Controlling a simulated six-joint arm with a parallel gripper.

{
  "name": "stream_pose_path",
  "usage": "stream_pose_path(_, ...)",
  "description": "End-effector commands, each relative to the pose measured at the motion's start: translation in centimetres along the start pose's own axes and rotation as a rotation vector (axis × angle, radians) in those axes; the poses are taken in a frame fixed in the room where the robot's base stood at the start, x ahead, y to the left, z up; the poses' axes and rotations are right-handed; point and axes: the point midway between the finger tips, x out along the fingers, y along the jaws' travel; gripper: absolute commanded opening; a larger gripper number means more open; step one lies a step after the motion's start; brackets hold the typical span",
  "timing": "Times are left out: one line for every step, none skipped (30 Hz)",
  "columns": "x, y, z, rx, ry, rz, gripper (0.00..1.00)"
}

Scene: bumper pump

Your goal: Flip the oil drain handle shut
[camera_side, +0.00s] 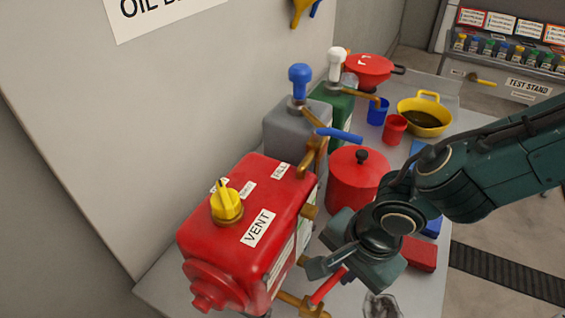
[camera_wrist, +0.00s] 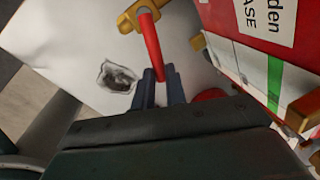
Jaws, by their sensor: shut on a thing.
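The oil drain handle (camera_side: 327,287) is a red lever on a brass valve (camera_side: 300,304) at the foot of the red pump (camera_side: 240,240). In the wrist view the red handle (camera_wrist: 151,40) runs from the brass valve (camera_wrist: 140,14) down between my finger tips. My gripper (camera_wrist: 161,76) is shut on the handle's free end. In the side view my gripper (camera_side: 338,268) comes in from the right, beside the pump's lower front. It hides the end of the handle.
A crumpled grey rag (camera_side: 381,306) lies on the table near the valve. A red pot (camera_side: 355,180) stands behind my wrist, and a red block (camera_side: 419,254) lies to the right. Another tank with a blue lever (camera_side: 339,135) stands behind the pump.

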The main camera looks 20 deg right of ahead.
Motion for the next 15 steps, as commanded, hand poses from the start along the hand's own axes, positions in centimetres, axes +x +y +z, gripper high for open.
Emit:
stream_pose_path(0.0, -0.1, 0.0, -0.006, -0.002, 0.0, 0.0)
stream_pose_path(0.0, -0.1, 0.0, -0.012, -0.003, 0.0, 0.0)
stream_pose_path(0.0, -0.2, 0.0, -0.025, -0.005, 0.0, 0.0)
stream_pose_path(0.0, -0.3, 0.0, -0.035, -0.008, 0.0, 0.0)
stream_pose_path(0.0, -0.4, 0.0, -0.048, -0.01, 0.0, 0.0)
stream_pose_path(0.1, -0.5, 0.0, -0.067, -0.014, -0.001, 0.0)
stream_pose_path(0.1, -0.6, 0.0, -0.084, -0.017, -0.001, 0.0)
stream_pose_path(0.1, -0.7, 0.0, -0.1, -0.02, -0.001, 0.0)
stream_pose_path(0.1, -0.9, 0.0, -0.124, -0.025, -0.001, 0.0)
stream_pose_path(0.2, -1.0, 0.0, -0.142, -0.029, -0.001, 0.0)
stream_pose_path(0.2, -1.1, 0.0, -0.158, -0.032, 0.0, 0.0)
stream_pose_path(0.2, -1.2, 0.0, -0.179, -0.036, 0.0, 0.0)
stream_pose_path(0.2, -1.3, 0.0, -0.193, -0.039, 0.0, 0.0)
stream_pose_path(0.3, -1.3, 0.0, -0.206, -0.041, 0.0, 0.0)
stream_pose_path(0.3, -1.4, 0.1, -0.219, -0.044, -0.001, 0.0)
